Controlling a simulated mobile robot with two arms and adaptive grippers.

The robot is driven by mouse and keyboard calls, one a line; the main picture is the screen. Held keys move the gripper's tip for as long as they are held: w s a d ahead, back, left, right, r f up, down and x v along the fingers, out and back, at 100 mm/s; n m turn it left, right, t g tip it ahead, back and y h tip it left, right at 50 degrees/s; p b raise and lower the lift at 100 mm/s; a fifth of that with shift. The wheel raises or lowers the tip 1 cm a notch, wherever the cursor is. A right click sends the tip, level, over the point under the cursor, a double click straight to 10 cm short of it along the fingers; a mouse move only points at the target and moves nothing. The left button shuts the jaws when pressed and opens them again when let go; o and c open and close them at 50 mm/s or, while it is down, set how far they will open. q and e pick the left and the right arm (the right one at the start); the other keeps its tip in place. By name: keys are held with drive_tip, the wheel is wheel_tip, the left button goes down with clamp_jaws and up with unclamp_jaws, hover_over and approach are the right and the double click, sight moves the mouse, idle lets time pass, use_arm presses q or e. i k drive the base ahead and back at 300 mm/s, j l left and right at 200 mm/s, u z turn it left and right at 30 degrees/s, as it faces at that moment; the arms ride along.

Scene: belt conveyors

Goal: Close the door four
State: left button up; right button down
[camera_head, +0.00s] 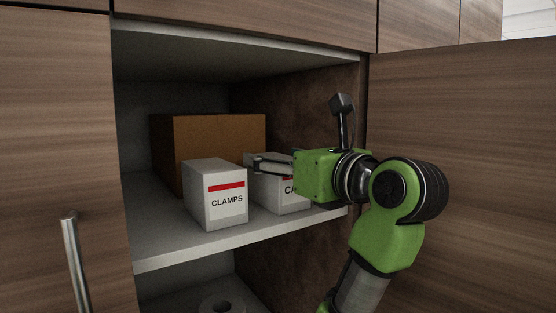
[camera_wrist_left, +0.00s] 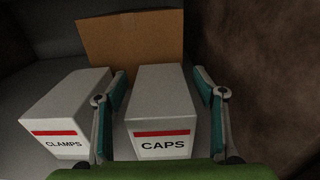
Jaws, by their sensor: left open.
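A brown wood-grain cabinet door (camera_head: 480,170) stands swung open on the right of the open compartment in the head view. No number shows on it, so I cannot tell if it is door four. My left gripper (camera_head: 258,163) reaches into the compartment above the shelf. A white CAPS box (camera_head: 282,198) is partly hidden behind it. In the left wrist view the open fingers (camera_wrist_left: 159,78) lie on both sides of the CAPS box (camera_wrist_left: 160,110). I cannot tell whether they touch it. My right gripper is not in view.
A white CLAMPS box (camera_head: 220,195) stands left of the CAPS box on the grey shelf (camera_head: 175,240). A brown carton (camera_head: 215,135) stands behind them. A roll (camera_head: 222,303) lies below. A shut door with a metal handle (camera_head: 75,260) is at left.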

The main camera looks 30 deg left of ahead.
sight(484, 114)
drive_tip(key=k+l, duration=0.1)
drive_tip(key=l, duration=0.3)
drive_tip(key=k+l, duration=0.15)
drive_tip(key=l, duration=0.25)
drive_tip(key=k+l, duration=0.1)
drive_tip(key=l, duration=0.3)
drive_tip(key=k+l, duration=0.15)
drive_tip(key=l, duration=0.3)
drive_tip(key=k+l, duration=0.1)
drive_tip(key=l, duration=0.3)
drive_tip(key=k+l+z, duration=0.1)
drive_tip(key=l, duration=0.3)
